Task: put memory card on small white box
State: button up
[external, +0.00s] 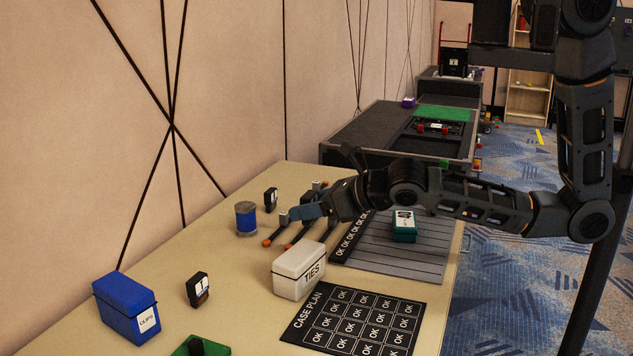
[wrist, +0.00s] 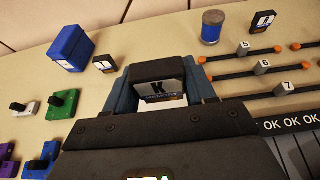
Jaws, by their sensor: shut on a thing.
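My gripper (external: 296,213) is shut on a memory card, a small black piece with a white label marked K (wrist: 161,88), held between both fingertips in the wrist view. In the external view the held card is small and mostly covered by the fingers. The small white box (external: 297,275), lettered TIES with its lid on, stands on the table below and nearer the camera than my gripper, apart from it. I cannot make the white box out for sure in the wrist view; my gripper likely covers it.
A blue CLIPS box (external: 125,305), two more black cards (external: 197,289) (external: 271,200) and a blue-banded can (external: 246,218) stand to the left. Orange-ended rods (external: 300,236) lie beneath my gripper. A black CASE PLAN mat (external: 355,322) lies in front; a teal box (external: 404,228) stands right.

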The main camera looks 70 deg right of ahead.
aim_at(299, 253)
jog(key=shift+w+a+f, duration=0.3)
jog(key=shift+a+f, duration=0.15)
jog(key=shift+a, duration=0.15)
jog(key=shift+w+a+f, duration=0.3)
jog(key=shift+a+f, duration=0.1)
jog(key=shift+a, duration=0.2)
jog(key=shift+f+b, duration=0.3)
jog(key=shift+f, duration=1.65)
jog(key=shift+f, duration=0.2)
jog(key=o, duration=1)
jog(key=shift+r, duration=0.1)
jog(key=shift+r, duration=0.15)
jog(key=b+v, duration=0.1)
jog(key=v, duration=1.1)
